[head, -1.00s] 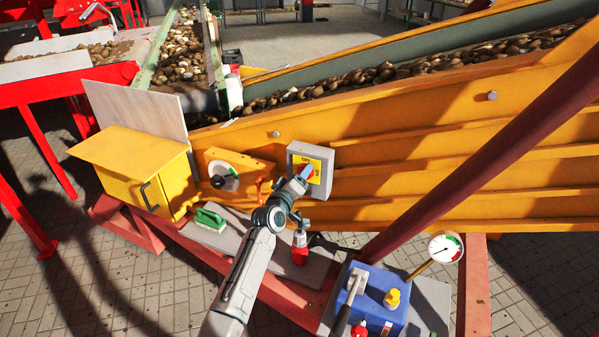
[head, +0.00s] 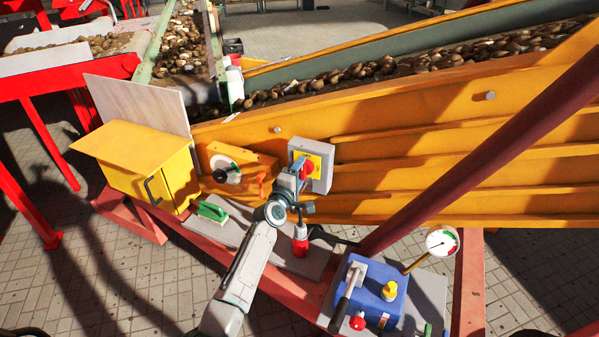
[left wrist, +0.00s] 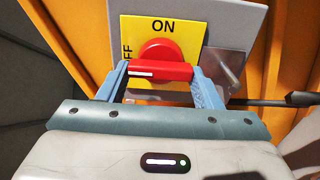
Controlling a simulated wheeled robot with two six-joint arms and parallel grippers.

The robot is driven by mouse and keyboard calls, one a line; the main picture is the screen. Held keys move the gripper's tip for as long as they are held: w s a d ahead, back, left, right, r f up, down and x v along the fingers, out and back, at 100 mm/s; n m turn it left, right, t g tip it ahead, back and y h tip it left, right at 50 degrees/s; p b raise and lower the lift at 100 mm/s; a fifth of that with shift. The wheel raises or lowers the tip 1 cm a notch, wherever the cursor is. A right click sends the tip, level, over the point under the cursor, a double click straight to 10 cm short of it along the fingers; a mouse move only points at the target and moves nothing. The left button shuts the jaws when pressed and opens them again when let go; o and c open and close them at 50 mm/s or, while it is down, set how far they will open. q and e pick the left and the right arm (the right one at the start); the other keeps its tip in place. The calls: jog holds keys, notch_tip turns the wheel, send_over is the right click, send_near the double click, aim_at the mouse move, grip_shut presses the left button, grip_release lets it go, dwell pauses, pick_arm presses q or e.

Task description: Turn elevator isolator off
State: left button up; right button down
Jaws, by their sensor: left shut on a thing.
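The elevator isolator is a grey box (head: 324,158) with a yellow plate on the orange conveyor side, centre of the head view. Its red rotary handle (head: 309,168) shows beside my left gripper (head: 304,172). In the left wrist view, the red handle (left wrist: 160,71) lies crosswise between the blue fingers of my left gripper (left wrist: 160,80), which is shut on it. The handle's white mark is at its left end, on the side of the partly hidden OFF label. The ON label (left wrist: 163,27) is above the handle on the yellow plate (left wrist: 185,28). My right gripper is out of view.
A yellow cabinet (head: 130,165), an orange panel with a dial (head: 228,170) and a green brush (head: 213,211) are to the left. A blue pump unit (head: 372,290), gauge (head: 441,242) and dark red pole (head: 480,140) are to the right.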

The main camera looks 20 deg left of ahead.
pick_arm(q)
jog(key=shift+f, duration=0.1)
dwell(0.4)
jog(key=o, duration=1)
jog(key=s, duration=0.3)
jog(key=s+p, duration=0.1)
jog(key=s, duration=0.3)
jog(key=s+a, duration=0.1)
jog(key=s, duration=0.2)
jog(key=shift+s+a+p, duration=0.1)
jog(key=shift+s+p, duration=0.3)
